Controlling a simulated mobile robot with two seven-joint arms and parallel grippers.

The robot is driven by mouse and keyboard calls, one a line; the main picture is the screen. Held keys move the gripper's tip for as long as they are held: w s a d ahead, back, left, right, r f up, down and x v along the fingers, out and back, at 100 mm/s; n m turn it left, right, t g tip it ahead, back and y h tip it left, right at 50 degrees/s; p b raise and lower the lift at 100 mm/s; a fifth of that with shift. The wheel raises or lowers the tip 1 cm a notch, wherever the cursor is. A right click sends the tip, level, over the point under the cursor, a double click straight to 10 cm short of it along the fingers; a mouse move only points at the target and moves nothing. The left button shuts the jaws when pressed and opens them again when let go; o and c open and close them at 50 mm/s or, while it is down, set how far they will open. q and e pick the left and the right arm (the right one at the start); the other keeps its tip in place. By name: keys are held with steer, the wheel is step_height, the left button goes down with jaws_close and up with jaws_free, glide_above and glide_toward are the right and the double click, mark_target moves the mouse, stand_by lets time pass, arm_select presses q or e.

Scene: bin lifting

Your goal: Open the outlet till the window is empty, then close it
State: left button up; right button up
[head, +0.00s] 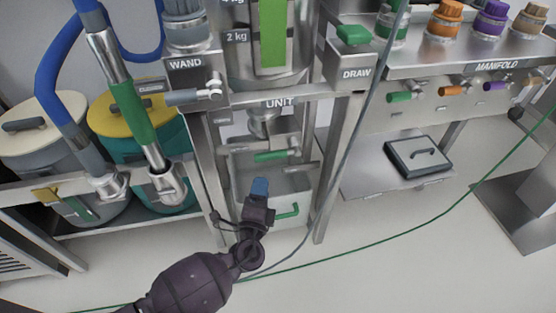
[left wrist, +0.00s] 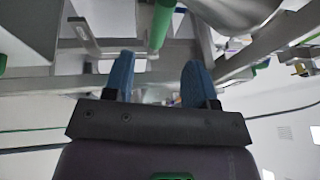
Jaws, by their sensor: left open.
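The unit's window (head: 272,35) shows a tall green fill beside the kg marks in the head view. Below the UNIT label is a metal outlet (head: 262,122), with a horizontal green-gripped handle (head: 271,156) under it. My left gripper (head: 260,187), with blue fingertips, is just below that handle and apart from it. In the left wrist view its two blue fingers (left wrist: 157,82) are spread with nothing between them. A green bar (left wrist: 160,25) shows ahead, beyond the fingertips. My right gripper is in neither view.
A grey bin (head: 290,190) with a green handle stands under the outlet, partly behind my gripper. Steel posts frame it. A WAND valve (head: 195,95) is left, a green DRAW knob (head: 354,35) right. A green line (head: 400,232) crosses the floor.

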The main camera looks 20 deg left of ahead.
mark_target(270, 155)
arm_select(q)
steer(key=x, duration=1.1)
steer(key=shift+d+b, duration=0.25)
steer(key=shift+b, duration=0.15)
jaws_close()
